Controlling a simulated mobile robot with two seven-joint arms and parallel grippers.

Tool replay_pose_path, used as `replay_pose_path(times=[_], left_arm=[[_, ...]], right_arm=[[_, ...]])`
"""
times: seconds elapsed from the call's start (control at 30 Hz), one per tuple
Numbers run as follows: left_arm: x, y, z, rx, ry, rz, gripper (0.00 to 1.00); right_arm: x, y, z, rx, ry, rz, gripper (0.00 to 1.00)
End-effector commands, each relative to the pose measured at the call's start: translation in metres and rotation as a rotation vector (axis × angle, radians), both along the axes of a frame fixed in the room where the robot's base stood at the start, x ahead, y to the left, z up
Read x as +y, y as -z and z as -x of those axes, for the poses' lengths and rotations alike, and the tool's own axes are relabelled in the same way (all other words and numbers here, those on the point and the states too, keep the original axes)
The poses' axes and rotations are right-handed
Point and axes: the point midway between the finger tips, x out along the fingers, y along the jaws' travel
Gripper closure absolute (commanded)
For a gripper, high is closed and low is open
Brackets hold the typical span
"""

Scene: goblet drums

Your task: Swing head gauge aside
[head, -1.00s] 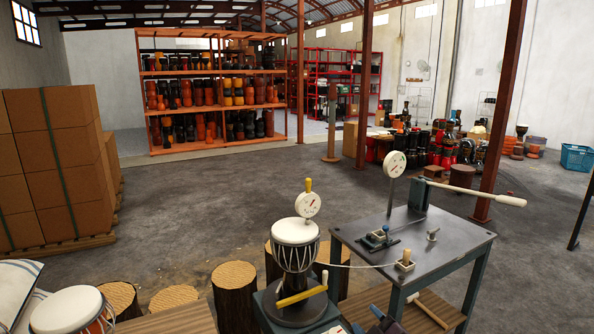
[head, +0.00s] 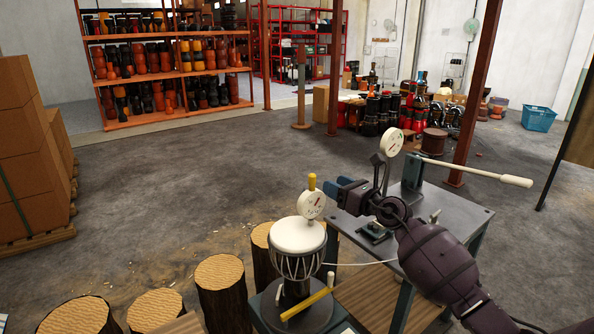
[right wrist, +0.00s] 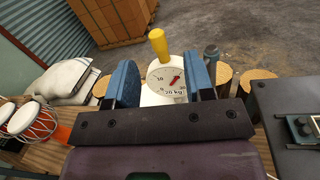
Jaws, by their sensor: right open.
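The head gauge (head: 312,205) is a round white dial with a yellow knob on top. It stands over the white head of a goblet drum (head: 298,236) on a dark stand. My right gripper (head: 338,196) is just right of the gauge at about its height, open, its blue fingers pointing left. In the right wrist view the gauge dial (right wrist: 167,80) and its yellow knob (right wrist: 158,43) show between the two open fingers, apparently beyond the tips. No contact shows. My left gripper is out of view.
A grey metal table (head: 462,218) stands right of the drum, carrying a second dial gauge (head: 390,142) and a lever with a long pale handle (head: 478,172). A yellow bar (head: 307,304) crosses low before the drum. Log stools (head: 220,288) stand to the left.

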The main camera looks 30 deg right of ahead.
Motion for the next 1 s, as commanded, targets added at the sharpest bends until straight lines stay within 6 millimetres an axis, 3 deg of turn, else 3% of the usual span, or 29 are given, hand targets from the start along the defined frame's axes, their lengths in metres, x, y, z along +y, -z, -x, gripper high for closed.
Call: replay_pose_path(times=[0.27, 0.8, 1.0], left_arm=[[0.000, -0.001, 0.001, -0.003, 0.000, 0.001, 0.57], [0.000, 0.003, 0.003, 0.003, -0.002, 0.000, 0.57], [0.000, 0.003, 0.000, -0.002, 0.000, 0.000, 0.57]], right_arm=[[0.005, 0.007, -0.008, 0.021, -0.015, 0.102, 0.52], [0.024, 0.007, -0.084, 0.019, -0.017, 0.095, 0.52], [0.027, 0.007, -0.100, 0.020, -0.016, 0.097, 0.52]])
